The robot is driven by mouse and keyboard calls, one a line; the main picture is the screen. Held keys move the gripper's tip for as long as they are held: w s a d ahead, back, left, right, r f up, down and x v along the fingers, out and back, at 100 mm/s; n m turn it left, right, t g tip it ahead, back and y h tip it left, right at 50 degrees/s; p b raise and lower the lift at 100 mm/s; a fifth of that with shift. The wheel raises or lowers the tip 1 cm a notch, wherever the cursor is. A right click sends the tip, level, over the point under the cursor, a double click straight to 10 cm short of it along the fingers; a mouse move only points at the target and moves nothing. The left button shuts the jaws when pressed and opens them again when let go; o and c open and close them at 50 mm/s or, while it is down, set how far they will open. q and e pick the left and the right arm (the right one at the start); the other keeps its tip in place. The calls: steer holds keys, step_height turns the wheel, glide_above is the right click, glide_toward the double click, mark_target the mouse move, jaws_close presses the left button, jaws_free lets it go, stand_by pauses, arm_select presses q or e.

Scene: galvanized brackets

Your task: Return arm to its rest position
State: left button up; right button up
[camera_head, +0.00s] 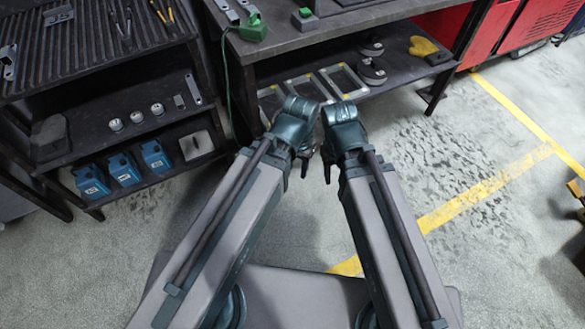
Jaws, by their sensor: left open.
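Both my arms reach forward from the bottom of the view, and their wrists are close together at the centre. My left gripper (305,165) points down below its wrist, is open, and shows nothing held. My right gripper (328,166) is mostly hidden behind its own wrist; only a dark finger part shows, so its opening is unclear. Galvanized brackets lie away from both grippers: one on the ribbed left bench top (58,15), one at its left edge (9,62), and one on the dark centre bench (226,10).
A shelf at left holds blue bins (124,170). The centre bench's lower shelf (395,75) holds metal frames, dark discs and a yellow glove (422,46). A green cable (226,75) hangs down. Red cabinets (535,25) stand at right. Floor with yellow lines (490,185) is open at right.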

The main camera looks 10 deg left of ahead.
arm_select(q)
steer(key=shift+s+a+n+y, duration=0.3)
steer(key=shift+s+a+y, duration=0.2)
steer(key=shift+y, duration=0.1)
step_height(320, 180, up, 18)
steer(key=p, duration=1.8)
